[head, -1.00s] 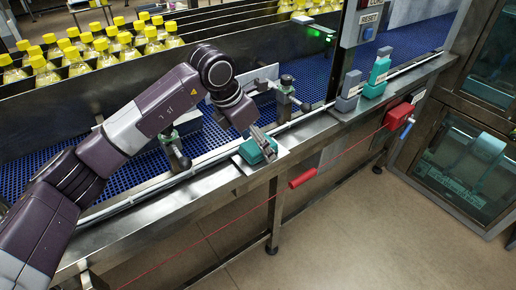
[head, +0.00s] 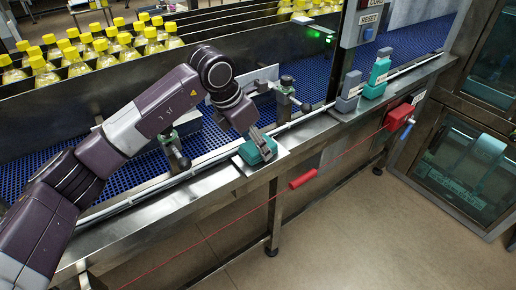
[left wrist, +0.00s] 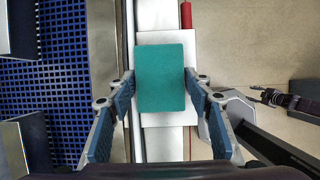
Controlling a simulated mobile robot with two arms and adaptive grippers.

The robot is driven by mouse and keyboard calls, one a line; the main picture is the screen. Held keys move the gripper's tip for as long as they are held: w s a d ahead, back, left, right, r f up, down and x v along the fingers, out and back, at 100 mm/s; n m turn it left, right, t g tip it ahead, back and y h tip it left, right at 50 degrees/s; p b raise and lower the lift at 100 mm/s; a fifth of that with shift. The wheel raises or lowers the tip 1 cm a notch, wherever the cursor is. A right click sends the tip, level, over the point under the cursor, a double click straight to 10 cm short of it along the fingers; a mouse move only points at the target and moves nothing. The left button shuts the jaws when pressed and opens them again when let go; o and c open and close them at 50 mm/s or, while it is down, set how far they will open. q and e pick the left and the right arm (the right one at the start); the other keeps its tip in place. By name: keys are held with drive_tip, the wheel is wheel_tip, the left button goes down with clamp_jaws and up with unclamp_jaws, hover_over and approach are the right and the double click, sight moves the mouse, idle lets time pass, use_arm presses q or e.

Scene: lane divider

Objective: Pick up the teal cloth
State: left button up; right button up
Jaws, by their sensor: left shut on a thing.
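The teal cloth (head: 251,154) is a folded block over a white pad on the steel ledge in front of the conveyor. In the left wrist view the cloth (left wrist: 160,78) is a teal rectangle between the two fingers. My left gripper (head: 264,143) is at the cloth from above. In the left wrist view the left gripper (left wrist: 159,85) has a finger against each side of the cloth, shut on it. Whether the cloth is clear of the pad cannot be told. My right gripper is not seen in the head view.
The white pad (left wrist: 152,38) lies under the cloth. A red pull-cord handle (head: 303,179) hangs along the front of the ledge. Yellow-capped bottles (head: 80,52) fill the lanes behind.

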use_arm(q)
drive_tip(key=shift+r, duration=0.1)
drive_tip(key=shift+r+p, duration=0.35)
drive_tip(key=shift+p, duration=0.25)
wheel_tip(320, 180, up, 8)
drive_tip(key=b, duration=0.2)
drive_tip(key=shift+w+b, duration=0.1)
drive_tip(key=shift+b, duration=0.25)
wheel_tip(320, 180, up, 12)
drive_tip(key=b, duration=0.1)
drive_tip(key=shift+f, duration=0.15)
